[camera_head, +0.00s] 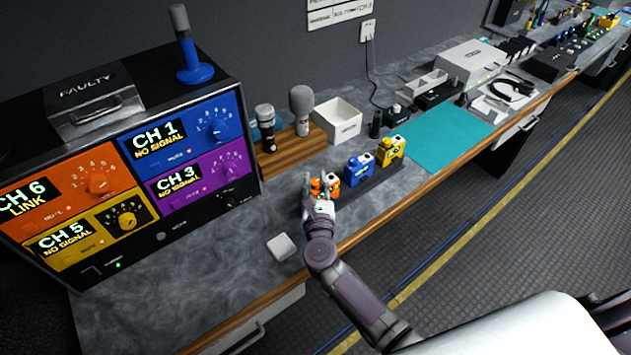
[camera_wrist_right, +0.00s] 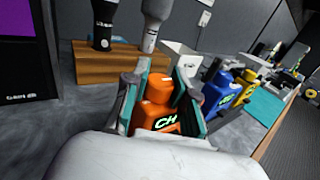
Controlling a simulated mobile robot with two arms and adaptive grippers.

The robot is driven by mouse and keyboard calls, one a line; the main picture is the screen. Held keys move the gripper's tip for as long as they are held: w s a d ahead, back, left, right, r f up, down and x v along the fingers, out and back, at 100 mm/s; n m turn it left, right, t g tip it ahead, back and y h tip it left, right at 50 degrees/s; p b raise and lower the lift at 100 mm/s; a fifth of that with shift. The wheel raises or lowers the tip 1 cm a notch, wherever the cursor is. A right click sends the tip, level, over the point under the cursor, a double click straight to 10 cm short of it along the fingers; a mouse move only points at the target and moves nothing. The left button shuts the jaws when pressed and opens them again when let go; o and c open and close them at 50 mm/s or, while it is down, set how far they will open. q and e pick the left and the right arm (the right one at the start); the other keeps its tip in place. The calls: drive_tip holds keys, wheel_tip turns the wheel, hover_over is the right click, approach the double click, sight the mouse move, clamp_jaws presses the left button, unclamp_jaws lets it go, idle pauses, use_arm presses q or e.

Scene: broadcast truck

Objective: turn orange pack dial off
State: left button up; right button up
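In the right wrist view the orange pack (camera_wrist_right: 165,122) shows "CH" lettering and has a round orange dial (camera_wrist_right: 160,88) on top. My right gripper (camera_wrist_right: 162,80) is open, with one finger on each side of the dial and pack. A gap shows between the fingers and the dial; I cannot tell whether either finger touches the pack. My left gripper is not in view.
A blue pack (camera_head: 358,168) and a yellow pack (camera_head: 390,150) stand just beyond. A wooden stand (camera_head: 288,148) with microphones and a white box (camera_head: 338,121) are behind. The channel rack (camera_head: 160,235) is at left. A small pale block (camera_head: 281,247) lies on clear counter nearer.

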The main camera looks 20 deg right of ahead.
clamp_jaws()
drive_tip(key=shift+y, duration=0.3)
drive_tip(key=n+y, duration=0.1)
drive_tip(key=y, duration=0.1)
drive_tip(key=n+y+b, duration=0.1)
drive_tip(key=shift+f+n+t+y, duration=0.15)
drive_tip(key=shift+n+t+y, duration=0.15)
drive_tip(key=shift+n+y, duration=0.1)
drive_tip(key=shift+n+y+b, duration=1.25)
drive_tip(key=shift+n+y, duration=0.25)
drive_tip(key=shift+y, duration=0.8)
drive_tip(key=shift+g+y, duration=0.3)
drive_tip(key=shift+g, duration=0.1)
drive_tip(key=n+g+y+b, duration=0.3)
drive_tip(key=y+b, duration=0.1)
drive_tip(key=b, duration=0.1)
drive_tip(key=n+g+y+b, duration=0.3)
drive_tip(key=n+y+b, duration=0.1)
drive_tip(key=y+b, duration=0.1)
drive_tip(key=shift+f+n, duration=0.1)
drive_tip(key=shift+n, duration=0.2)
drive_tip(key=shift+r+n+g+y+b, duration=0.1)
drive_tip(key=shift+n+g+y+b, duration=0.7)
drive_tip(key=shift+g, duration=0.55)
drive_tip(key=shift+r+n+g+y+b, duration=0.1)
drive_tip(key=shift+n+g+y+b, duration=0.5)
drive_tip(key=shift+n+g+b, duration=0.6)
drive_tip(key=shift+g, duration=0.25)
